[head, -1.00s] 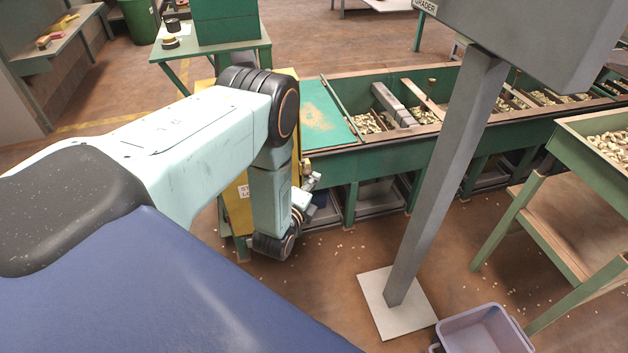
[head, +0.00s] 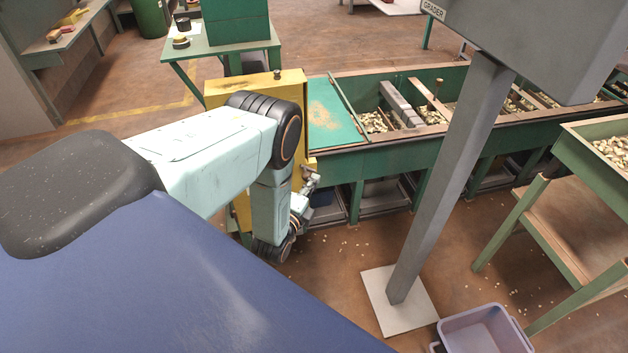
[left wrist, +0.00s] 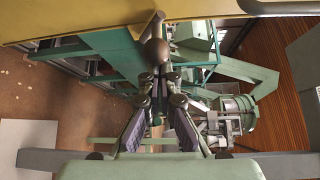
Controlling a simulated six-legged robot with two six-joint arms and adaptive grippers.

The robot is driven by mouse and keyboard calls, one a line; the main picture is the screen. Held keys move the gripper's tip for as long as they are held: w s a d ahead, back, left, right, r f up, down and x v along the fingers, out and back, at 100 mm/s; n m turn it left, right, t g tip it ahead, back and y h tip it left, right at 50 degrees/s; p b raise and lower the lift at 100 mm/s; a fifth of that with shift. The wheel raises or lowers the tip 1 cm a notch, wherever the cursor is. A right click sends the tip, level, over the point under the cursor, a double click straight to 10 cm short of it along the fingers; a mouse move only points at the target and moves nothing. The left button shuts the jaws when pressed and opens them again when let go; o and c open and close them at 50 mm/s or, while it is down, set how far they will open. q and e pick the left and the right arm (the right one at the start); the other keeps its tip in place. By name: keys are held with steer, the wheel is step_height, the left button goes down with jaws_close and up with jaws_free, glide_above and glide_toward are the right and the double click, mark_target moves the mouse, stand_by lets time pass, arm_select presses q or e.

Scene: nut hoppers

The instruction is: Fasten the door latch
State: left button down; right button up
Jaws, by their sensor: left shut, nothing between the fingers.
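The yellow cabinet (head: 255,90) stands left of the green hopper line, partly hidden behind my left arm. In the left wrist view its yellow panel (left wrist: 90,14) crosses the top. A dark round knob on a short lever (left wrist: 155,52), which looks like the latch, sticks out below that panel. My left gripper (left wrist: 156,74) is shut and empty, its fingertips close to the knob; I cannot tell whether they touch. In the head view the left gripper (head: 310,180) shows small at the cabinet's right side. The right gripper is out of view.
A dark bar handle (left wrist: 285,10) shows at the panel's right. Green hoppers with nuts (head: 375,122) run to the right. A grey post (head: 445,180) on a white base and a lilac bin (head: 485,330) stand on the floor. Scattered nuts lie on the floor.

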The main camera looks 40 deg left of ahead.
arm_select(q)
steer(key=shift+s+a+f+p, duration=0.4)
steer(key=shift+s+a+f, duration=0.1)
steer(key=shift+f, duration=0.1)
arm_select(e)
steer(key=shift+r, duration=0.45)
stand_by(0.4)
arm_select(q)
steer(key=shift+w+r, duration=0.1)
steer(key=shift+r, duration=0.05)
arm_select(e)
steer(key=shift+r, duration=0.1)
